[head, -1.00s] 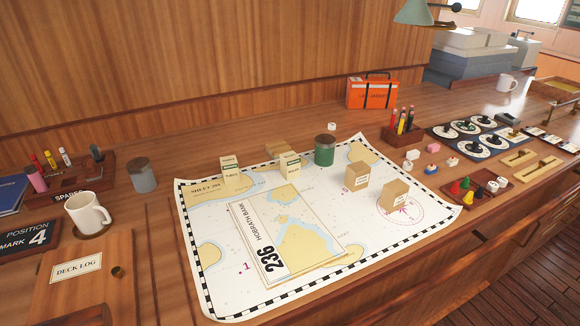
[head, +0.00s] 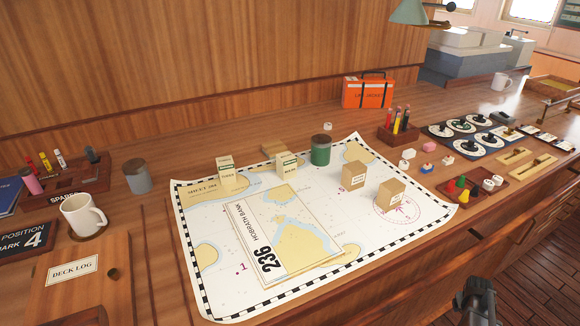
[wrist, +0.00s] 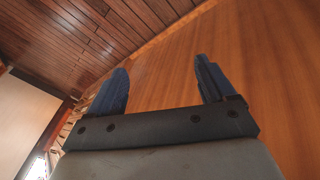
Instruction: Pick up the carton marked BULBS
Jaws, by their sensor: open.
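Several small tan cartons with white labels stand on the chart (head: 225,275). One carton (head: 227,180) is at the chart's back left, and a second carton (head: 287,166) is right of it, beside a green jar. Two more cartons stand to the right, one in the middle (head: 353,177) and one nearer the front (head: 390,196). The labels are too small to read surely, so I cannot tell which is marked BULBS. My gripper (wrist: 160,70) is open and empty in the wrist view, away from the cartons, facing wood panelling.
The green jar (head: 320,151) stands close to the second carton. A flat chart packet (head: 285,235) lies in the middle of the chart. A tray of coloured pieces (head: 470,190) is to the right, a mug (head: 83,214) to the left. The front right of the chart is clear.

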